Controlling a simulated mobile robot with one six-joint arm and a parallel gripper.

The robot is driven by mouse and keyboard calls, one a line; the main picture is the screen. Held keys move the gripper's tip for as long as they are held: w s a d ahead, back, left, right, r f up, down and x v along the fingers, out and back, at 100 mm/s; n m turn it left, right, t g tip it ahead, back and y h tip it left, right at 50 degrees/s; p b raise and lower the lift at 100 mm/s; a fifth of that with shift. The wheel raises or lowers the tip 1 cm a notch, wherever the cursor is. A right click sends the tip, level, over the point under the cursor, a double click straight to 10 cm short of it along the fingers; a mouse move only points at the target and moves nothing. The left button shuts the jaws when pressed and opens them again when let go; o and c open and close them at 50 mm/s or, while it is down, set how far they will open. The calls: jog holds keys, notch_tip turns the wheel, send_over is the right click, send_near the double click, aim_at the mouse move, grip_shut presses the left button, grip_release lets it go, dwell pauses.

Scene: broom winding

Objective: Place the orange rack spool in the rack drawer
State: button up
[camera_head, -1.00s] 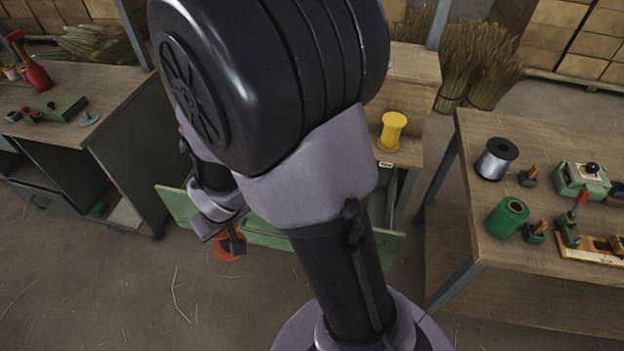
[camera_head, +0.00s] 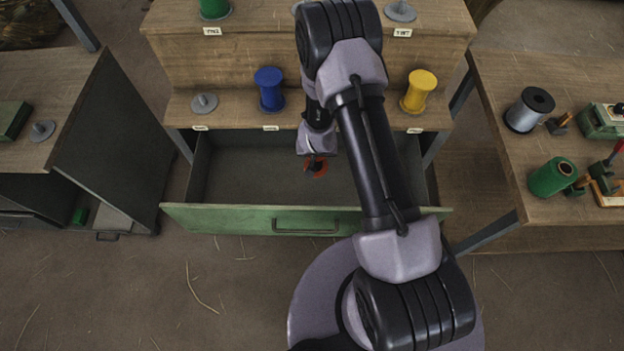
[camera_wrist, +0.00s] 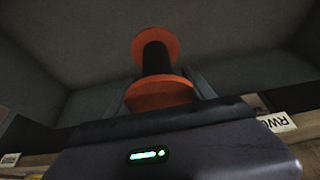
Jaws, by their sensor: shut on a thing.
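The orange spool (camera_wrist: 158,94) with a dark core is held between the fingers of my gripper (camera_wrist: 160,88) in the wrist view. In the head view the orange spool (camera_head: 316,168) shows just below my gripper (camera_head: 315,158), over the inside of the open drawer. The rack drawer (camera_head: 245,178) is pulled out, with a green front and a dark, otherwise empty interior. In the wrist view the drawer's dark walls (camera_wrist: 85,55) surround the spool. I cannot tell whether the spool touches the drawer bottom.
Above the drawer, the rack shelf (camera_head: 345,112) holds a blue spool (camera_head: 269,90), a yellow spool (camera_head: 419,91) and a bare grey holder (camera_head: 204,104). A dark cabinet (camera_head: 110,140) stands at the left.

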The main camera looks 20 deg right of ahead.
notch_tip(320, 180, down, 11)
jog(key=b, duration=0.4)
jog(key=shift+r, duration=0.15)
jog(key=o, duration=1.5)
jog(key=shift+c, duration=0.2)
